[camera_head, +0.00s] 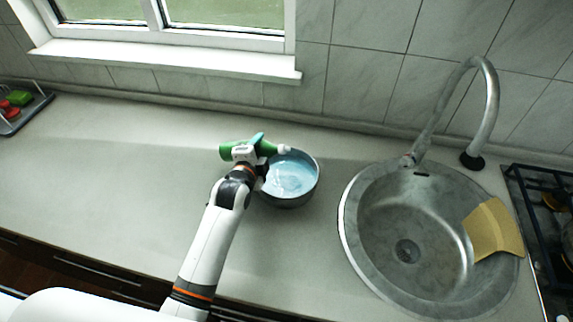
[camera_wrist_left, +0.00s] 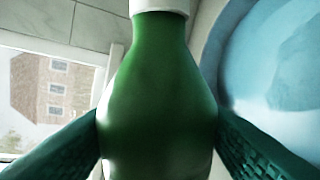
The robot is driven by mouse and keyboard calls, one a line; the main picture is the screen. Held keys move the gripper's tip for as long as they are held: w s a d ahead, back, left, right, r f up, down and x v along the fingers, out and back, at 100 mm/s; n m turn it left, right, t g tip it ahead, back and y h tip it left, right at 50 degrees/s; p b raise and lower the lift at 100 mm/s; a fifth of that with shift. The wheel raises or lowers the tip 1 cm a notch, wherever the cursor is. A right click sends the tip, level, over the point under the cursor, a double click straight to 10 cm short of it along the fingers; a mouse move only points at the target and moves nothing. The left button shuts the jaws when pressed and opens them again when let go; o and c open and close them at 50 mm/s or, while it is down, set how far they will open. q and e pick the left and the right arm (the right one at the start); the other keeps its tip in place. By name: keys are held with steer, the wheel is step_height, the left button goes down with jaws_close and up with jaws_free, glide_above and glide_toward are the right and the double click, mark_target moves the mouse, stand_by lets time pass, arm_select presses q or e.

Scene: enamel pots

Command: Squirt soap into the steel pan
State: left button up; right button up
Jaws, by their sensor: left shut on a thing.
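The steel pan (camera_head: 289,180) stands on the counter left of the sink, with a pale blue inside surface or contents. Its blue inside also fills the right of the left wrist view (camera_wrist_left: 285,60). My left gripper (camera_head: 254,149) is shut on a green soap bottle (camera_head: 232,151). The bottle lies tipped over sideways, its white nozzle pointing right above the pan's back rim. In the left wrist view the green bottle (camera_wrist_left: 158,90) sits between both fingers, its white collar at the top. My right gripper is not in view.
A round steel sink (camera_head: 360,245) with a tall faucet (camera_head: 491,95) lies to the right, a tan cloth (camera_head: 492,230) over its edge. A gas hob (camera_head: 540,205) is at far right. A rack (camera_head: 38,103) with red and green items stands far left. The left counter is clear.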

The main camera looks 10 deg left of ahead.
arm_select(q)
steer(key=shift+s+r, duration=0.1)
steer(key=shift+s, duration=0.05)
steer(key=shift+w, duration=0.3)
steer(key=shift+s+a, duration=0.1)
steer(key=shift+s, duration=0.2)
steer(key=shift+w, duration=0.15)
steer(key=shift+w, duration=0.15)
steer(key=shift+s+m, duration=0.3)
steer(key=shift+w+a+y+p, duration=0.15)
steer(key=shift+w+y+p, duration=0.1)
steer(key=shift+y+p, duration=0.05)
steer(key=shift+s, duration=0.25)
steer(key=shift+w, duration=0.1)
